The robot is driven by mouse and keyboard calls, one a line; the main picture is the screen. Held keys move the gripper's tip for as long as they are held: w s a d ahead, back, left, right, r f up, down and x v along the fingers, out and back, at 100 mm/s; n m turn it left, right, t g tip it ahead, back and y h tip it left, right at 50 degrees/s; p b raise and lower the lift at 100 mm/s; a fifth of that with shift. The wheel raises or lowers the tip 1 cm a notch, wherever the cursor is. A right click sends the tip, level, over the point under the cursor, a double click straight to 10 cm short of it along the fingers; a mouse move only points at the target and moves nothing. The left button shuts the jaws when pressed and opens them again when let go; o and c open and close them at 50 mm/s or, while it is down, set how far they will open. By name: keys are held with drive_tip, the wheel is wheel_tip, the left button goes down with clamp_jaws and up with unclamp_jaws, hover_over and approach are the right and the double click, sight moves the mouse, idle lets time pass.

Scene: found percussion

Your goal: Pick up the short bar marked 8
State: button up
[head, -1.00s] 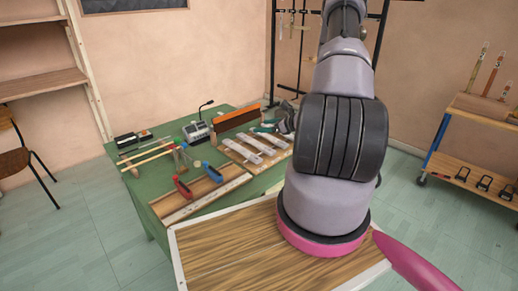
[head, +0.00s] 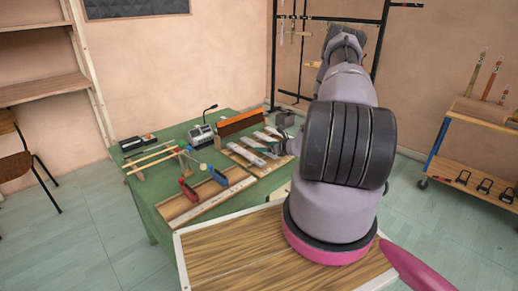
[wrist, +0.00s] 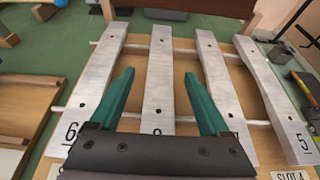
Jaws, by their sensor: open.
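In the wrist view, several pale metal bars lie side by side on a wooden frame. The left bar (wrist: 95,75) is marked 6 and the right bar (wrist: 275,90) is marked 5. Between them are a second bar (wrist: 160,60) and a third bar (wrist: 215,70). The second bar's label is mostly hidden behind my gripper; only the top of a digit shows, so I cannot confirm an 8. My gripper (wrist: 158,73) is open, its green fingers on either side of the second bar. In the head view my gripper (head: 268,150) is over the bar frame (head: 238,158).
The green table (head: 150,208) also holds red and blue handled tools (head: 188,190), a grey device (head: 200,134) and an orange-topped block (head: 240,121) behind the bars. A wooden tray (head: 235,258) is in front. A cart (head: 475,140) stands at right.

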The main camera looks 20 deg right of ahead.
drive_tip(key=shift+x, duration=1)
drive_tip(key=shift+c, duration=0.3)
clamp_jaws()
drive_tip(key=shift+r, duration=0.1)
